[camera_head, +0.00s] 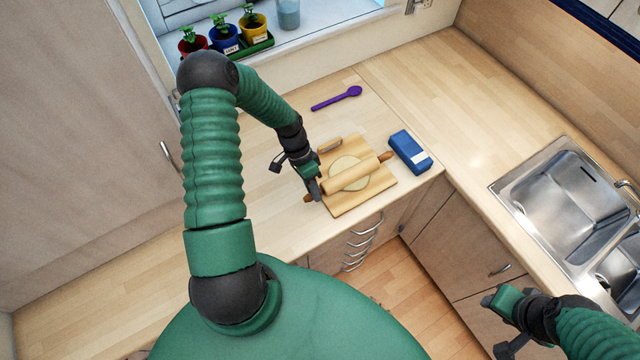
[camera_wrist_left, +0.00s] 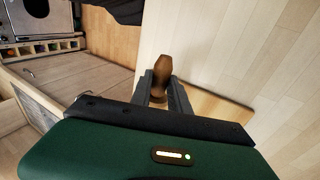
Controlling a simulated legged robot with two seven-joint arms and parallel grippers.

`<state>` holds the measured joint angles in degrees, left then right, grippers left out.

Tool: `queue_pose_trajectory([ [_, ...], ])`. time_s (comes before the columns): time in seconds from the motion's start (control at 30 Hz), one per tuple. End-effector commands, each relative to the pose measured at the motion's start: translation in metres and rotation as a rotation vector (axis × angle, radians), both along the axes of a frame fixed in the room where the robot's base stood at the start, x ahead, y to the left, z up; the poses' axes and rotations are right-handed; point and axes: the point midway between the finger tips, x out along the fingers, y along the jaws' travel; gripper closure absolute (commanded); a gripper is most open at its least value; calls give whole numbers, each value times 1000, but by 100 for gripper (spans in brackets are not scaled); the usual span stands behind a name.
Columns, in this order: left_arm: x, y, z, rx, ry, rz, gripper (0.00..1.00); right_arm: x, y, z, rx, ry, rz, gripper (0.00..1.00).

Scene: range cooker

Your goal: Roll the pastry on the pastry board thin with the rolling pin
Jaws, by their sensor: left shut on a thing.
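The rolling pin (camera_head: 350,178) lies slantwise across the pale round pastry (camera_head: 343,165) on the wooden pastry board (camera_head: 381,186). The pastry shows on both sides of the pin's barrel. My left gripper (camera_head: 313,191) is shut on the pin's near-left handle. In the left wrist view the brown handle (camera_wrist_left: 161,72) stands between the two fingers, with a corner of the board (camera_wrist_left: 222,107) to the right. My right gripper (camera_head: 500,324) is empty at the lower right, away from the board, over the floor and cupboard fronts. I cannot tell how far its fingers are apart.
Potted plants (camera_head: 225,36) and a glass (camera_head: 288,14) stand on the windowsill. A sink (camera_head: 560,200) is at the right. The worktop left of the board is clear.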

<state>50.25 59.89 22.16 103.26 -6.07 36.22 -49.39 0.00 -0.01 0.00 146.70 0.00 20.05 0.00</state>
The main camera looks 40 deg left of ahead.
Motion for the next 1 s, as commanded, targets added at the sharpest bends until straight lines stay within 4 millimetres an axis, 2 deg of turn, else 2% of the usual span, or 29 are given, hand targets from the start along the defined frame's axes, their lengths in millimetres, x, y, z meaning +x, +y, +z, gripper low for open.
queue_pose_trajectory([
  [0.27,1,0,-9,0,-1,-1,100,0,0,-8,0,0,0,62],
  [0.7,1,0,-54,0,-1,-1,100,0,0,-42,0,0,0,62],
  [1.0,1,0,-56,0,-2,-1,100,0,0,-42,0,0,0,62],
])
